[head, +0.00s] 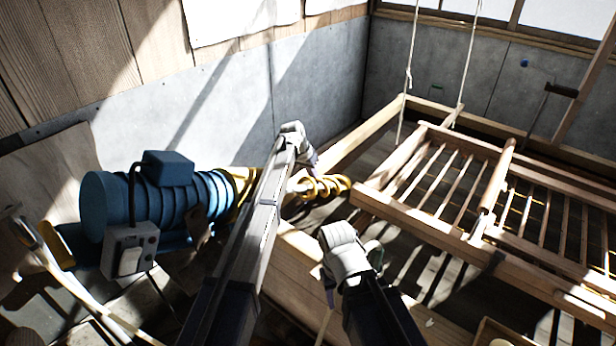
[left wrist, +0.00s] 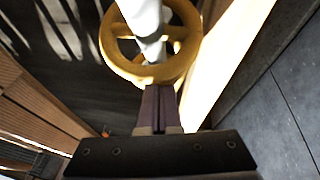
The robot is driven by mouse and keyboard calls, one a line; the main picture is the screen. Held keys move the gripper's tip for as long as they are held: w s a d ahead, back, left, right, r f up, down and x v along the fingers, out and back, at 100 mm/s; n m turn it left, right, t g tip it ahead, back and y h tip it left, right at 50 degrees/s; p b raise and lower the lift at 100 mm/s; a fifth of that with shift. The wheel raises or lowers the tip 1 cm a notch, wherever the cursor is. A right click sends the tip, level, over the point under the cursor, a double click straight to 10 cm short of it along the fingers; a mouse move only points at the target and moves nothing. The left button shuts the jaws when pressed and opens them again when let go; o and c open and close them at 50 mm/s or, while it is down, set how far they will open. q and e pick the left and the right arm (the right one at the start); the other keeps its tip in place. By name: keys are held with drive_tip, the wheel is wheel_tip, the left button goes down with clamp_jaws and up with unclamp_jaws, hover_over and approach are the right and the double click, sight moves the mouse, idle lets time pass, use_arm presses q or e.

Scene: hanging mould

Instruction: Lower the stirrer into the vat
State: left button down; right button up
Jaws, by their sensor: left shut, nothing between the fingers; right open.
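The stirrer appears to be the blue motor (head: 160,195) at the left with a pale shaft running right from it. A yellow spoked wheel (head: 338,184) sits around the shaft; it also shows in the left wrist view (left wrist: 188,58). My left gripper (head: 304,158) is close beside the wheel; in the left wrist view its fingers (left wrist: 160,92) are shut and empty, pointing at the wheel's near rim. I cannot tell whether they touch it. The vat seems to be the timber-walled box (head: 362,150). My right gripper (head: 350,258) is open near the front beam; its fingertips are mostly hidden.
A slatted wooden frame (head: 475,236) hangs on pale ropes (head: 412,60) over the box at the right. A grey control box (head: 131,248) with a cable is beside the motor. A grey panelled wall (head: 320,75) stands behind. Crossing beams limit free room.

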use_arm(q)
drive_tip(key=shift+g+y, duration=0.3)
drive_tip(key=shift+g, duration=0.1)
drive_tip(key=f+b, duration=0.1)
drive_tip(key=f, duration=0.2)
drive_tip(key=s+f+b, duration=0.1)
drive_tip(key=shift+s+a+f+b, duration=0.1)
drive_tip(key=shift+a+f+b, duration=0.1)
drive_tip(key=shift+a+b, duration=0.15)
drive_tip(key=shift+s+a+f, duration=0.15)
drive_tip(key=shift+s+f, duration=0.05)
drive_tip(key=shift+f, duration=0.05)
use_arm(e)
wheel_tip(320, 180, down, 4)
drive_tip(key=shift+a+f, duration=0.1)
use_arm(q)
drive_tip(key=shift+r, duration=0.1)
wheel_tip(320, 180, up, 3)
drive_tip(key=w+p, duration=0.3)
wheel_tip(320, 180, up, 10)
drive_tip(key=p, duration=1)
hover_over(313, 189)
drive_tip(key=w+a, duration=0.1)
drive_tip(key=w, duration=0.4)
drive_tip(key=shift+w, duration=0.15)
use_arm(e)
wheel_tip(313, 189, up, 13)
drive_tip(key=shift+w, duration=0.2)
